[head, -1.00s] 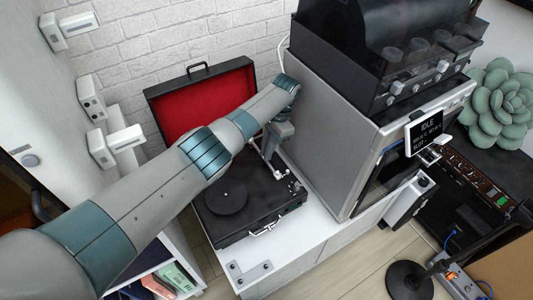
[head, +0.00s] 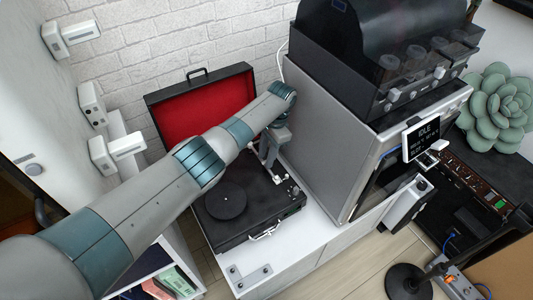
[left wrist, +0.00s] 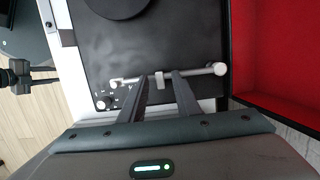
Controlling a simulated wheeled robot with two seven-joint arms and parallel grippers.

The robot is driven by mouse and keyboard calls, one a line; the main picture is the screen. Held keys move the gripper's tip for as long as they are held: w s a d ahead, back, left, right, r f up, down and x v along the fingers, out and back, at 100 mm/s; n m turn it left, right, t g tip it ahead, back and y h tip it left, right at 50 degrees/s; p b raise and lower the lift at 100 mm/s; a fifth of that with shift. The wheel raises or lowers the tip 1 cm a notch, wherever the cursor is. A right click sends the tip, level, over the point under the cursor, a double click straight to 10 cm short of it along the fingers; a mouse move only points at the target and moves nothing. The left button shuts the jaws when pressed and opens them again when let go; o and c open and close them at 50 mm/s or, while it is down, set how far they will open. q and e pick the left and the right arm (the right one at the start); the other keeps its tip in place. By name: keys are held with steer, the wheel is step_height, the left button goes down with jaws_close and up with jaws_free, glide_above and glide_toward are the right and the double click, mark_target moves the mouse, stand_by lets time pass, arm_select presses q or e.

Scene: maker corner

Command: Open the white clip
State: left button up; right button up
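The white clip (left wrist: 159,82) is a small pale piece at the middle of the light tonearm on the black record player (head: 232,226). The tonearm (left wrist: 196,74) runs across the deck, with a round weight at its right end in the left wrist view. My left gripper (left wrist: 161,77) is open, its two dark fingers apart with the clip between their tips. I cannot tell whether either finger touches it. In the head view my left gripper (head: 268,160) points down over the deck and hides the clip. Two dark parallel prongs, apparently my right gripper (left wrist: 45,77), show apart and empty at the left edge.
The player's red-lined lid (head: 190,108) stands open behind. A tall grey machine (head: 335,130) with a dark top rises close to the right of my left gripper. The player rests on a white cabinet (head: 305,240), with a metal corner bracket (head: 250,277) at its front.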

mark_target(264, 162)
arm_select(q)
steer(key=shift+s+a+r+t+h+p, duration=0.1)
steer(key=shift+a+r+t+h+p, duration=0.15)
steer(key=shift+p, duration=0.55)
steer(key=shift+s+a+f+t+h+p, duration=0.2)
steer(key=shift+t+h+p, duration=0.15)
steer(key=shift+h+p, duration=0.4)
step_height(264, 162, up, 17)
steer(key=p, duration=1.7)
steer(key=shift+d, duration=0.15)
